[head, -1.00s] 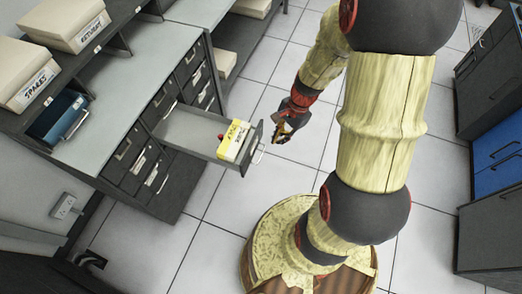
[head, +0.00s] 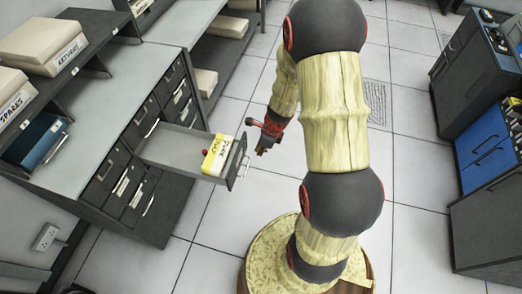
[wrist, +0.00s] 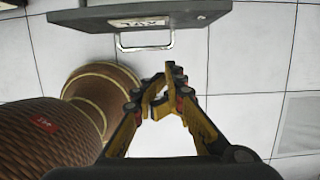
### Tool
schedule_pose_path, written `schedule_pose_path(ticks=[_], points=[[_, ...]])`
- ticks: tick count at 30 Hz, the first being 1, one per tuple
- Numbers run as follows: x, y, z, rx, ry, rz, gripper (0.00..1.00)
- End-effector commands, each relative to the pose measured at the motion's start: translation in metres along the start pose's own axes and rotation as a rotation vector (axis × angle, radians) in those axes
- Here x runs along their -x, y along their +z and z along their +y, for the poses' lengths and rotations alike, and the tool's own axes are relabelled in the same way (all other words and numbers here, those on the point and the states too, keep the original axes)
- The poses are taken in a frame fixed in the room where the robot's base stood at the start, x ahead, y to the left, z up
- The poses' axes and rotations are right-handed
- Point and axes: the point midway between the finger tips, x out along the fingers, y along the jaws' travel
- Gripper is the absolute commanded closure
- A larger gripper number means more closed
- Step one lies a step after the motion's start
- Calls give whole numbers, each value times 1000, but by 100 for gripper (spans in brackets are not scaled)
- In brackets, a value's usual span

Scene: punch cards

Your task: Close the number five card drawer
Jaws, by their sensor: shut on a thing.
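One card drawer (head: 172,148) stands pulled out of the grey cabinet; I cannot read a number on it. It holds a yellow-and-white card block (head: 217,156) near its front and a small red item. Its dark front (wrist: 140,17) and wire handle (wrist: 147,42) show at the top of the wrist view, with a label. My gripper (head: 260,152) is just to the right of the drawer front and apart from the handle.
Several closed drawers (head: 130,188) surround the open one. The grey worktop (head: 110,100) carries a blue tray (head: 45,143) and labelled boxes (head: 40,38) on a shelf. Tiled floor (head: 225,215) is clear around the drawer. A dark and blue console (head: 483,135) stands at right.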

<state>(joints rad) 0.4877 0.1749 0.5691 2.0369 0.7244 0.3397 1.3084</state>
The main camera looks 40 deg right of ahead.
Motion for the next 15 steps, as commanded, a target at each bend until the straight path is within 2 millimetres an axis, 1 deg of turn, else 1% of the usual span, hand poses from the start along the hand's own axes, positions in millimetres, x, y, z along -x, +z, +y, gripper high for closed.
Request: schedule_pose_path(ticks=[1,7,9,12,15], points=[[-16,-1,1,0,2,0,100],[-53,-1,1,1,2,0,100],[-50,14,0,5,0,-1,100],[-52,26,0,4,0,0,100],[-54,34,0,2,0,0,100]])
